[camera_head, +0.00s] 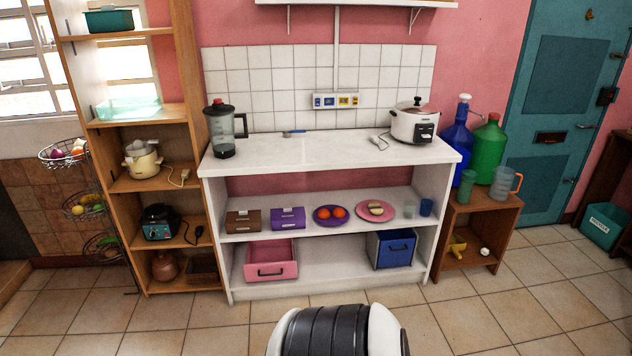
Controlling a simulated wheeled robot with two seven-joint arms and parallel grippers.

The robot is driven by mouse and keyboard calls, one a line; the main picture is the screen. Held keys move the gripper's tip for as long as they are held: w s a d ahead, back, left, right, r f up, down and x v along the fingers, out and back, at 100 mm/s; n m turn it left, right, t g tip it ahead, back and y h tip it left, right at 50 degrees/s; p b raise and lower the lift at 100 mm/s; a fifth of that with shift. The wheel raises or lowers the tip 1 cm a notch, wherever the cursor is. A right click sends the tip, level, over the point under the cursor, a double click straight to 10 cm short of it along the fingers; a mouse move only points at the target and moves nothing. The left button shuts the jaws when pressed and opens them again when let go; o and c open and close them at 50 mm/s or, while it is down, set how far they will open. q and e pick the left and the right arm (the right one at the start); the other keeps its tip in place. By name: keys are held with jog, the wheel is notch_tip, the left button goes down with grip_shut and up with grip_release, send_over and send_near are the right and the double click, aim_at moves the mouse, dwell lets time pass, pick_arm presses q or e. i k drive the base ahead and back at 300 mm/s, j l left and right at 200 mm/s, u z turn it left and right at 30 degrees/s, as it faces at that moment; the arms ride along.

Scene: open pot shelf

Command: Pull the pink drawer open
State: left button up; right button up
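The pink drawer (271,271) sits at the bottom left of the white open shelf unit (332,292). It is a box with a dark handle on its front panel, and its inside shows from above. I cannot tell how far it is pulled out. Neither of my grippers is in view.
A blue drawer (391,248) with a dark handle stands at the bottom right of the same unit. Brown (243,222) and purple (287,221) boxes sit on the shelf above. A wooden rack (170,184) stands close on the left. The tiled floor (225,318) in front is clear.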

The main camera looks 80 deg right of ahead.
aim_at(267, 259)
jog(key=z, duration=2.15)
jog(key=i+z, duration=0.15)
jog(key=k, duration=0.05)
